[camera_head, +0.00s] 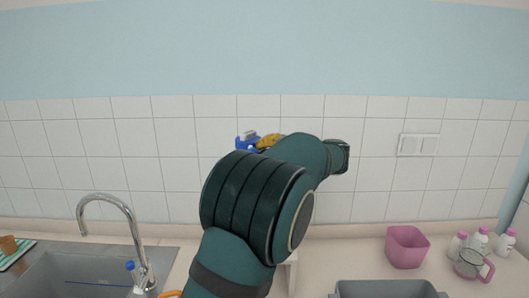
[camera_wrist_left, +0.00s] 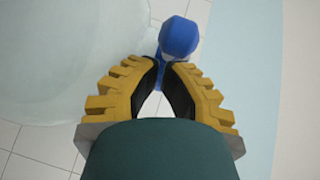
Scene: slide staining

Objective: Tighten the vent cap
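My left gripper (camera_head: 262,143) is partly hidden behind my own left arm in the head view, with its yellow fingers beside a blue part (camera_head: 243,143). In the left wrist view, the two yellow, black-lined fingers (camera_wrist_left: 163,68) curve toward each other. A rounded blue cap-like part (camera_wrist_left: 180,37) lies just beyond their tips, and more blue shows between the tips. I cannot tell whether the fingers touch or grip it. A large translucent whitish round body (camera_wrist_left: 60,50) is beside the blue part at left. My right gripper is not identifiable.
A sink (camera_head: 85,275) with a tall faucet (camera_head: 108,203) is at left. A pink bin (camera_head: 406,247), a grey tub (camera_head: 388,289), several white bottles (camera_head: 480,238) and a pink-handled jug (camera_head: 468,266) are at right. My left arm hides the middle counter.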

